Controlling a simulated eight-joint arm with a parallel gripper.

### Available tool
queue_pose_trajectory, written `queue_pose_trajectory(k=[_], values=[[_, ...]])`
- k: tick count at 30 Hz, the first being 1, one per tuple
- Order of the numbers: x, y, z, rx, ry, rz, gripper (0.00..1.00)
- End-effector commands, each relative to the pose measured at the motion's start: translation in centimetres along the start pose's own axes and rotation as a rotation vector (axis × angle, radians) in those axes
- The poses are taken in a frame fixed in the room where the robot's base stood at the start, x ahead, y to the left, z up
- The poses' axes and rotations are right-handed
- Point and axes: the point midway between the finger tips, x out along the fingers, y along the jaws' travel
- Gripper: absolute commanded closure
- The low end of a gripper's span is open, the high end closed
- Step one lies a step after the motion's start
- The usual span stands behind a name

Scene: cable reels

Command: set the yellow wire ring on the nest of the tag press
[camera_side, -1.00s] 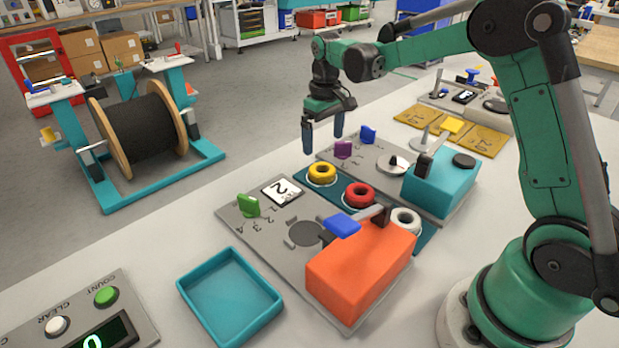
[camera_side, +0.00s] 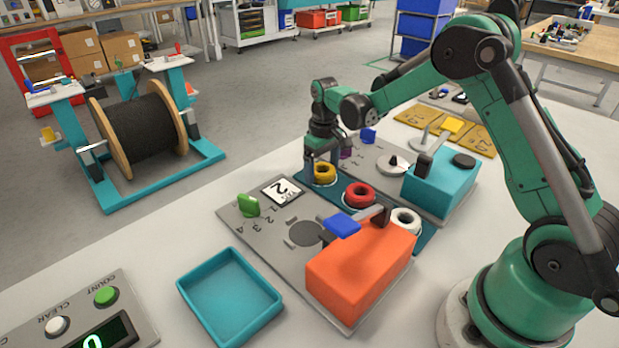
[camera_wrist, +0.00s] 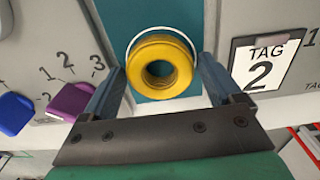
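The yellow wire ring (camera_side: 325,177) lies at the left end of the teal rack strip; the wrist view shows it (camera_wrist: 160,64) with a white rim around it. My gripper (camera_side: 322,168) is down at the ring. In the wrist view my gripper (camera_wrist: 160,75) is open, one finger on each side of the ring, with a gap visible on both sides. The orange press (camera_side: 360,268) stands on a grey plate with a round dark grey nest (camera_side: 305,233), which is empty, and a blue lever (camera_side: 341,226). A "TAG 2" card (camera_side: 283,190) lies on that plate.
A red ring (camera_side: 359,195) and a white ring (camera_side: 405,220) sit farther along the strip. A teal machine (camera_side: 440,182) stands behind, with a purple knob (camera_wrist: 75,102) and blue knob (camera_wrist: 14,113). An empty teal tray (camera_side: 230,296) and a green knob (camera_side: 249,205) are in front.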

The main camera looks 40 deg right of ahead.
Motion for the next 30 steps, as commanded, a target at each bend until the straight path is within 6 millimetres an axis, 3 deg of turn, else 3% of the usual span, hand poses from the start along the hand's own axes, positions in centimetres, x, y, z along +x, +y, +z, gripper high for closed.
queue_pose_trajectory(k=[1, 6, 11, 22, 30], values=[[0.0, 0.0, 0.0, 0.0, 0.0, 0.0, 0.31], [0.0, 0.0, 0.0, 0.0, 0.0, 0.0, 0.77], [-0.9, 0.0, 0.0, 0.0, 0.0, 0.0, 0.78], [-6.7, 0.0, 0.0, 0.0, 0.0, 0.0, 0.78], [-7.6, 0.0, 0.0, 0.0, 0.0, 0.0, 0.78]])
